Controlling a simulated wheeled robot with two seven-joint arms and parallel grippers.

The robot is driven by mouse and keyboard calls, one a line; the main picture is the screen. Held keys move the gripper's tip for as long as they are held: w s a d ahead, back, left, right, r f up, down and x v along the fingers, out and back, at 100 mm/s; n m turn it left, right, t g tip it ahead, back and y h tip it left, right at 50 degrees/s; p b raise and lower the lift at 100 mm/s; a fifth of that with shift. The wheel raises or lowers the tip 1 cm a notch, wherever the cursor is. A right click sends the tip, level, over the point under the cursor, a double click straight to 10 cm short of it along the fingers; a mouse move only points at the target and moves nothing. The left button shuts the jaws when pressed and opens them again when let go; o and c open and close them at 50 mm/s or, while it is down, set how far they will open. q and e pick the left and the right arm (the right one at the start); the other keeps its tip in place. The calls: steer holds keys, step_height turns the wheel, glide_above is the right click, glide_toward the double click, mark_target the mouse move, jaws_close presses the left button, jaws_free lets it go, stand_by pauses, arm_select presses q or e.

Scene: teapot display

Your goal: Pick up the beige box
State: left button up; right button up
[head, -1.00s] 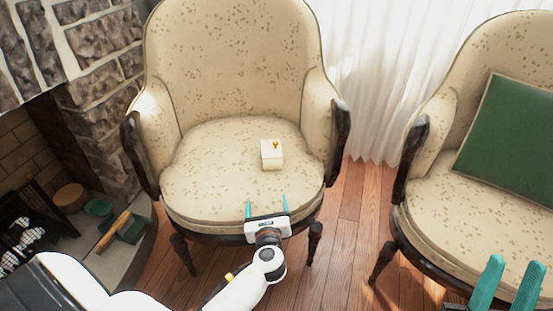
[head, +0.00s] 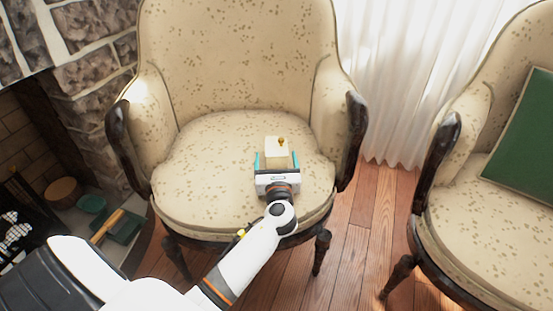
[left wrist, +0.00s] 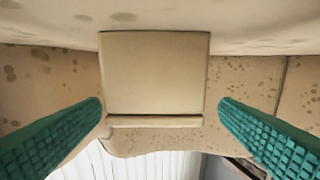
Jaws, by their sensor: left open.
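My left gripper (head: 276,162) is open, with one teal finger on each side of the box. In the left wrist view the fingers stand apart from the box, with a gap on both sides. My right gripper does not show in the current views.
The armchair (head: 185,175) has a tall back and dark wooden arm ends on both sides. A second armchair (head: 480,230) with a green cushion (head: 525,140) stands at the right. A stone fireplace (head: 95,80) is at the left.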

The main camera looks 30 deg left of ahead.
mark_target(276, 146)
arm_select(q)
steer(key=b+x, duration=0.1)
steer(key=x, duration=0.2)
steer(key=b+x, duration=0.1)
steer(key=x, duration=0.1)
steer(key=shift+w+d+f+b, duration=0.1)
steer(key=shift+d+f+b, duration=0.05)
steer(key=shift+f+b, duration=0.2)
steer(key=shift+w+r, duration=0.15)
steer(key=shift+w, duration=0.05)
steer(key=shift+c, duration=0.6)
steer(key=c, duration=0.9)
steer(key=shift+c, duration=0.6)
steer(key=shift+r, duration=0.15)
